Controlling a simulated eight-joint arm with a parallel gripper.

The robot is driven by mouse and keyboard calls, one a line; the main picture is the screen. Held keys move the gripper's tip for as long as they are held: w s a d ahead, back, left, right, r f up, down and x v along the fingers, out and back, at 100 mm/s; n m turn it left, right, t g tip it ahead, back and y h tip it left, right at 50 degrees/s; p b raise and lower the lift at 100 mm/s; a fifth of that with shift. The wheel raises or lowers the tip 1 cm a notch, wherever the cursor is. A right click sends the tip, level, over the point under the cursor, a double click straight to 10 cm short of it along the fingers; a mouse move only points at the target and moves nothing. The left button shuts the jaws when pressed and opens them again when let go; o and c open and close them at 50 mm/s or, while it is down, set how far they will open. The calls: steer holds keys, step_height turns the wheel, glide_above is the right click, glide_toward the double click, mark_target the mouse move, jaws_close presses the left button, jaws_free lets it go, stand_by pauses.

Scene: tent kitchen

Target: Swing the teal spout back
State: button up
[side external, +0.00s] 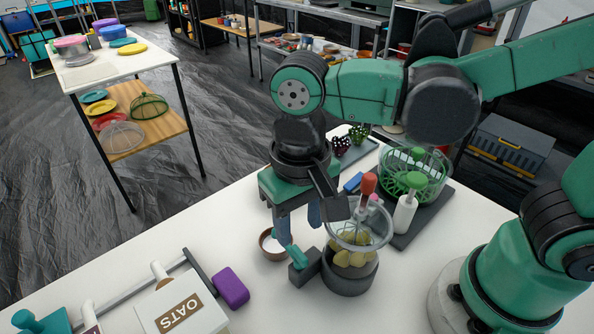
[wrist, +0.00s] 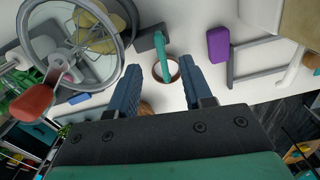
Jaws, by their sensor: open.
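The teal spout (side external: 297,256) sticks out from a small dark block on the side of a dark round base (side external: 352,278). In the wrist view the spout (wrist: 163,52) reaches over a small brown-rimmed white bowl (wrist: 171,78). A glass bowl (side external: 372,238) with yellow chunks stands on the base. My gripper (side external: 299,232) points down above the spout and small bowl. In the wrist view my gripper (wrist: 158,72) is open, its blue fingers apart, with the spout's end between them in the picture. I cannot tell whether a finger touches the spout.
A red-handled tool (side external: 369,184) rises by the glass bowl, beside a white bottle (side external: 404,216) with a green top. A green basket (side external: 425,175) stands behind. A purple block (side external: 231,288) and an oats box (side external: 183,308) are at the left. White tabletop left of the small bowl is clear.

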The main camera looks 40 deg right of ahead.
mark_target(299, 253)
steer(key=shift+f, duration=2.75)
jaws_close()
